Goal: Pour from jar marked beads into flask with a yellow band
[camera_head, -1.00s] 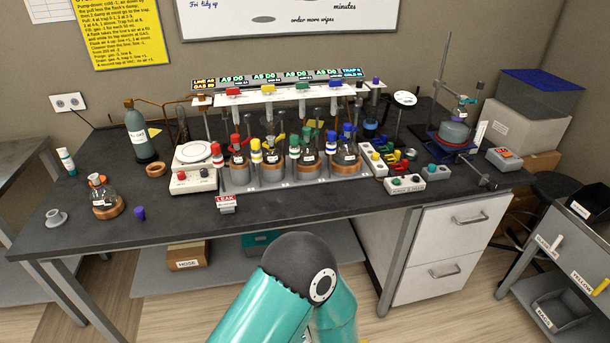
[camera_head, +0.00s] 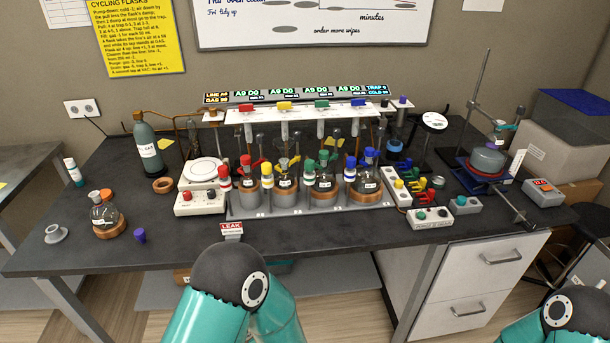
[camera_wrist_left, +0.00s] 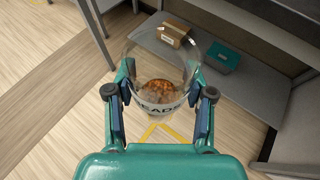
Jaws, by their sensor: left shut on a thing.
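In the left wrist view, my left gripper (camera_wrist_left: 160,112) is shut on a clear jar (camera_wrist_left: 164,58) with a label ending in "EADS". Orange-brown beads (camera_wrist_left: 160,92) lie at its bottom. The jar is held over the floor, in front of the bench.
Red, green and blue flasks crowd beside it, under the valve manifold (camera_head: 300,110). A LEAK sign (camera_head: 232,228) stands in front.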

